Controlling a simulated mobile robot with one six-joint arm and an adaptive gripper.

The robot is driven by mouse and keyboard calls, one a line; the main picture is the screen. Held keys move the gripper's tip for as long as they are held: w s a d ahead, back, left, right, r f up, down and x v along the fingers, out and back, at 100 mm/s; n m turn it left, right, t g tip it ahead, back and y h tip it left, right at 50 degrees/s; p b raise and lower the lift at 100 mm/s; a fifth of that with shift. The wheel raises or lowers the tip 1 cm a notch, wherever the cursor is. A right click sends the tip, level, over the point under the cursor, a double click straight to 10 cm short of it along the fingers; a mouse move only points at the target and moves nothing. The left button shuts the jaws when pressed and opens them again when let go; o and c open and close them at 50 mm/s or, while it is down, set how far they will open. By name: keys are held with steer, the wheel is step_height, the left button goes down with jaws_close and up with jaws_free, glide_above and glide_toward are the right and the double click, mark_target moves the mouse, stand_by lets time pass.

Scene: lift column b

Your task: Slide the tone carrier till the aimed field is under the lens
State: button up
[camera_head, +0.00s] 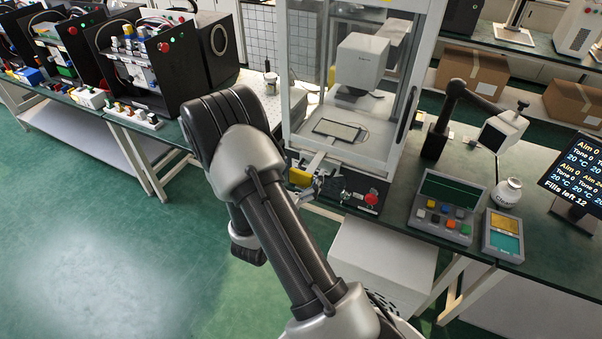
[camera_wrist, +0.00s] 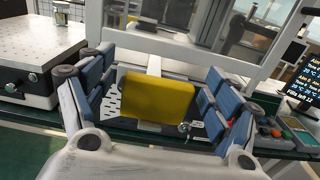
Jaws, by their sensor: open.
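The tone carrier (camera_head: 338,130) is a dark, light-edged plate on the floor of a glazed cabinet in the head view. It lies below a white, boxy head (camera_head: 362,65), likely the lens housing; the lens and the aimed field cannot be made out. A pale bar (camera_wrist: 154,66) runs from the cabinet to a yellow block handle (camera_wrist: 157,97), which also shows in the head view (camera_head: 300,177). My gripper (camera_wrist: 158,84) is open, its blue-padded fingers on either side of the handle with gaps showing. In the head view my arm mostly hides it.
A red button (camera_head: 371,199) sits on the cabinet's front, right of the handle. A button panel (camera_head: 446,208), a white bottle (camera_head: 508,192) and a text screen (camera_head: 578,172) reading "Fills left 12" stand to the right. Cabinet posts (camera_head: 407,80) flank the opening. Green floor is clear at left.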

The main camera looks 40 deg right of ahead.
mark_target(310, 178)
steer(key=shift+c, duration=0.4)
steer(key=c, duration=1.6)
steer(key=shift+r, duration=0.1)
steer(key=shift+c, duration=0.2)
steer(key=shift+d, duration=0.1)
steer(key=shift+s+d, duration=1)
steer(key=shift+d, duration=0.05)
steer(key=shift+s+d, duration=1)
steer(key=shift+d, duration=0.1)
steer(key=shift+s+d, duration=0.1)
